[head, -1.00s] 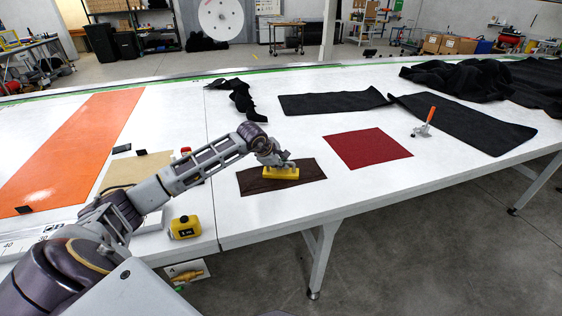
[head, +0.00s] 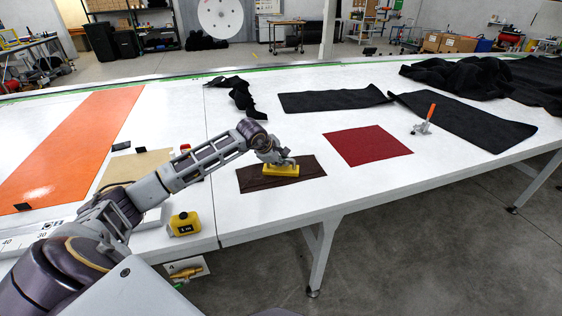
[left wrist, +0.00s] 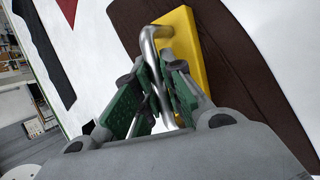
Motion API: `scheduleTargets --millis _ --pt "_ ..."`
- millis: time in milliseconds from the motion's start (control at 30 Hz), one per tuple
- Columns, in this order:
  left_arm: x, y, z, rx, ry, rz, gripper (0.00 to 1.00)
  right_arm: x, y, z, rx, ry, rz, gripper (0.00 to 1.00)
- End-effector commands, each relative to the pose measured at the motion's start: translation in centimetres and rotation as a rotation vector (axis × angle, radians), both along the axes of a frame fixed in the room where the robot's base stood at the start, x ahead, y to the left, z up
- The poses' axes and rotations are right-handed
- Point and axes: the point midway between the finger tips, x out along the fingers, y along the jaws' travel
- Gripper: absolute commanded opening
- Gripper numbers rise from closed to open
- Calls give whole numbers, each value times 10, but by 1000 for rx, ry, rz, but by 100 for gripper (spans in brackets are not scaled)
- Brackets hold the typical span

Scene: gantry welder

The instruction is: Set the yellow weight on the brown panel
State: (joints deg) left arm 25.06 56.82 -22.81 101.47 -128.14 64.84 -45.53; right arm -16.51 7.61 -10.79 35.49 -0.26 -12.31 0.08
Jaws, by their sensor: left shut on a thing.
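The yellow weight (head: 281,171) is a flat bar with a metal handle. It is over the brown panel (head: 255,184) and looks to be on it or just above it. In the left wrist view the weight (left wrist: 195,50) shows its bent steel handle (left wrist: 158,75) between the green finger pads. My left gripper (head: 279,159) is shut on that handle. The brown panel (left wrist: 235,60) fills the area under the weight there. My right gripper is not in view.
A red panel (head: 368,147) lies to the right and an orange strip (head: 75,145) to the left. A yellow tape measure (head: 184,225) stands near the front edge. An orange-handled clamp (head: 427,118) and black cloths (head: 333,101) lie farther right. White table is clear around the brown panel.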

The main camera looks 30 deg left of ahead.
Motion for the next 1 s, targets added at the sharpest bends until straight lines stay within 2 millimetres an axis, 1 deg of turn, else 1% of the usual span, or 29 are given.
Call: scheduleTargets --millis 33,267,533,567,700,1000 --pt "-4 -2 -11 -2 21 -1 0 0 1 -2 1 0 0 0" --pt "-5 -1 -15 -2 25 1 0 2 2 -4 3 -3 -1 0" --pt "-4 -1 -16 -4 26 2 0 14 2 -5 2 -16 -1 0" --pt "-6 -1 -20 -3 32 2 15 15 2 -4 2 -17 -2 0" --pt "-6 -1 -20 -2 33 2 33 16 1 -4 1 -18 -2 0" --pt "-5 0 -17 2 27 2 33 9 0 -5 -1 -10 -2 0"
